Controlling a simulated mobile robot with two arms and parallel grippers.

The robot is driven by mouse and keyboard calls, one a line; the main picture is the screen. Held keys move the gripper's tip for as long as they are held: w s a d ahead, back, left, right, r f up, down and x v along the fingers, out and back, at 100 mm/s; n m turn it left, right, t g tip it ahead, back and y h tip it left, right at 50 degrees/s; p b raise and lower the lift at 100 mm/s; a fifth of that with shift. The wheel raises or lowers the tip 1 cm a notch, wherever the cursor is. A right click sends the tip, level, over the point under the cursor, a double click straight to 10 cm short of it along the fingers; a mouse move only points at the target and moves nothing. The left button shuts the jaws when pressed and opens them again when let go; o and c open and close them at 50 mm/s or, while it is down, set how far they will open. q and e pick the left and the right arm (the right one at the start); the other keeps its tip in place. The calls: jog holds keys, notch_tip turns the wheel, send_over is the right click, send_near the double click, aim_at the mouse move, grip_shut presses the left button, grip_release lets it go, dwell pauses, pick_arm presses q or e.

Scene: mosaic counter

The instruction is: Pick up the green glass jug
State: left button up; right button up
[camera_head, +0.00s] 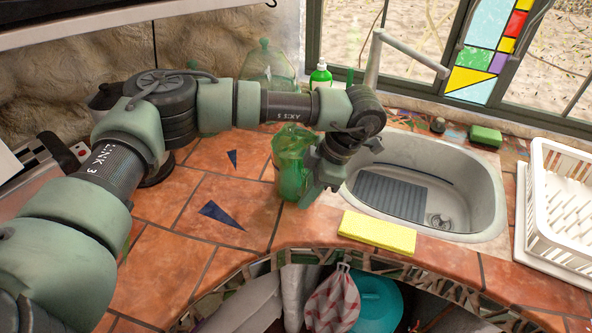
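The green glass jug (288,158) stands on the terracotta tile counter (236,255), just left of the sink. It is see-through and looks upright. My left arm reaches in from the left and passes behind and above it. My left gripper (314,190) points down at the jug's right side, close against it or touching it. The gripper covers part of that side, and I cannot tell whether its fingers are around the handle. My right gripper is not in view.
The sink (465,205) is right of the jug, with a yellow sponge (377,232) at its front edge. A green-capped bottle (320,76) and a larger green glass vessel (268,62) stand behind my arm. A white dish rack (565,200) is far right. Tiles front-left are clear.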

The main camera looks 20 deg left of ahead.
pick_arm(q)
grip_shut()
jog(key=shift+w+r, duration=0.1)
dwell(1.2)
